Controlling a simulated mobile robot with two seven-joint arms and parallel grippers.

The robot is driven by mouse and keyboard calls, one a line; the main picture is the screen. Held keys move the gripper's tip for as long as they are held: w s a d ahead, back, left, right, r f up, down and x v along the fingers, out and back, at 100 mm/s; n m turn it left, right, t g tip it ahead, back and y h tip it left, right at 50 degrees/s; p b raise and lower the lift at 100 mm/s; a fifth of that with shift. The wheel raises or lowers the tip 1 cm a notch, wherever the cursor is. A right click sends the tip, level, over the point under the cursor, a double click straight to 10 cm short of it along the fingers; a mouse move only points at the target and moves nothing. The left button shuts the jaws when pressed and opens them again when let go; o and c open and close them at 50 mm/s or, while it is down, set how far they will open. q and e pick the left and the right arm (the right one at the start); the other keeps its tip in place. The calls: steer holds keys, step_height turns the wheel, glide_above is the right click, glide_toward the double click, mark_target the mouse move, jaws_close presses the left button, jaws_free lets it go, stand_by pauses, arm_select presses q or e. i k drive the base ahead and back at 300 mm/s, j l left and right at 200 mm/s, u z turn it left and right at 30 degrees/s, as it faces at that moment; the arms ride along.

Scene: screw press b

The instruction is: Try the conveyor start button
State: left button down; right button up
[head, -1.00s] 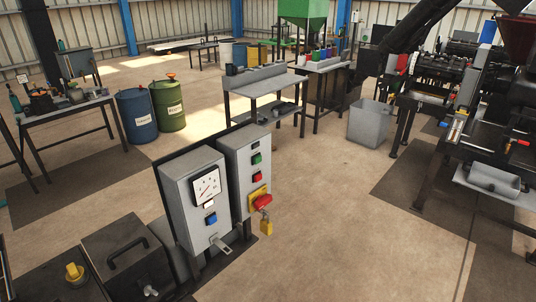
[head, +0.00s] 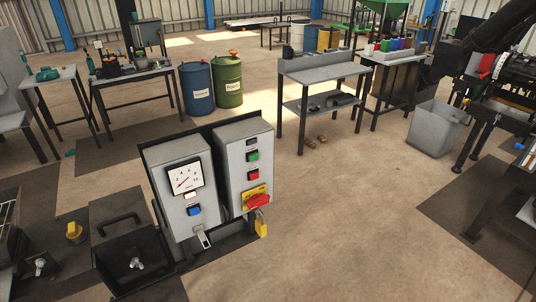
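Two grey control boxes stand side by side at lower centre in the head view. The right box (head: 236,185) has a green button (head: 252,156), a red button (head: 253,175) below it, and a red rotary switch (head: 258,201) on a yellow plate. A yellow padlock (head: 262,227) hangs at that switch. The left box (head: 170,208) has a dial gauge (head: 184,180) and a blue button (head: 194,211). Labels are too small to read, so I cannot tell for sure which button is the conveyor start. Neither of my grippers is in view.
A black box with a handle (head: 118,222) and a yellow knob (head: 74,232) are left of the control boxes. Behind stand blue (head: 196,90) and green (head: 228,83) drums, a grey workbench (head: 320,70) and a grey bin (head: 435,128). Floor right of the boxes is clear.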

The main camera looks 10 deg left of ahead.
mark_target(252, 156)
steer(key=i+l+u, duration=0.1)
steer(key=l, duration=0.35)
steer(key=i+l+u, duration=0.1)
steer(key=l, duration=0.35)
steer(key=i+l+u, duration=0.1)
steer(key=l, duration=0.35)
steer(key=i+l+u, duration=0.1)
steer(key=l, duration=0.4)
